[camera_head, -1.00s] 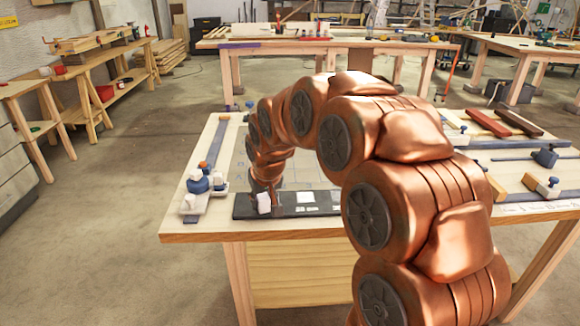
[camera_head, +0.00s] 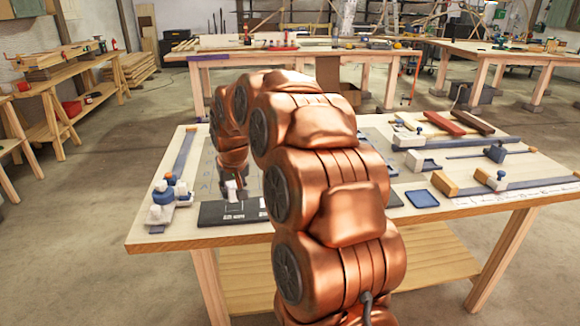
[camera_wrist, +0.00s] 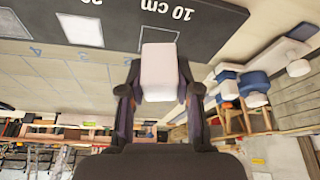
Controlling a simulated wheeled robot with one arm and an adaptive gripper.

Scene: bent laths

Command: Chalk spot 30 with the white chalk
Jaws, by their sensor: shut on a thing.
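My gripper (camera_wrist: 160,100) is shut on the white chalk (camera_wrist: 159,70), a pale block that sticks out past the fingertips in the wrist view. In the head view the chalk (camera_head: 231,189) is small at the end of my arm, by the black board. The black board (camera_head: 212,208) lies along the near left part of the workbench, with white marks on it. In the wrist view the board (camera_wrist: 125,22) appears upside down, with "10 cm" lettering, a white square and outlined squares. Faint numbers are on the grey panel beside it. I cannot make out a spot 30.
Blue and white clamp pieces (camera_head: 163,204) stand at the bench's left edge. A blue tray (camera_head: 422,198), clamps (camera_head: 496,181) and wooden blocks (camera_head: 445,186) lie to the right. My arm hides the middle of the bench (camera_head: 300,235).

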